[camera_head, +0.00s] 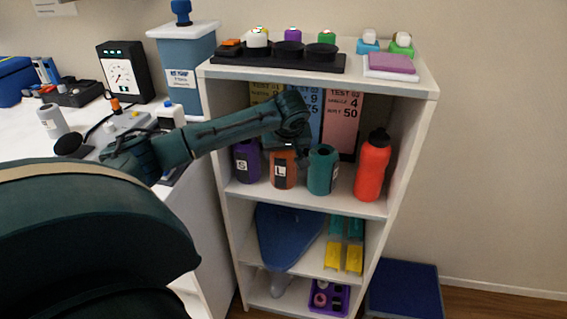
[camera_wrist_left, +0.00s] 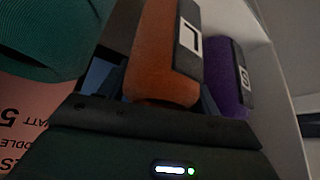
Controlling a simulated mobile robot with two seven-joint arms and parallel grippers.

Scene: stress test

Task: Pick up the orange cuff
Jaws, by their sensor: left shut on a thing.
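The orange cuff (camera_head: 284,172), marked L, is upright on or just above the middle shelf; I cannot tell whether its base touches. It also shows close up in the wrist view (camera_wrist_left: 160,50). My right gripper is not in view.
A red bottle (camera_head: 372,168) stands further right on the same shelf (camera_head: 345,207). Test cards (camera_head: 341,122) lean behind the cuffs. The shelf top above holds a black tray (camera_head: 275,60) with small items. The white side panel (camera_head: 405,140) closes off the right.

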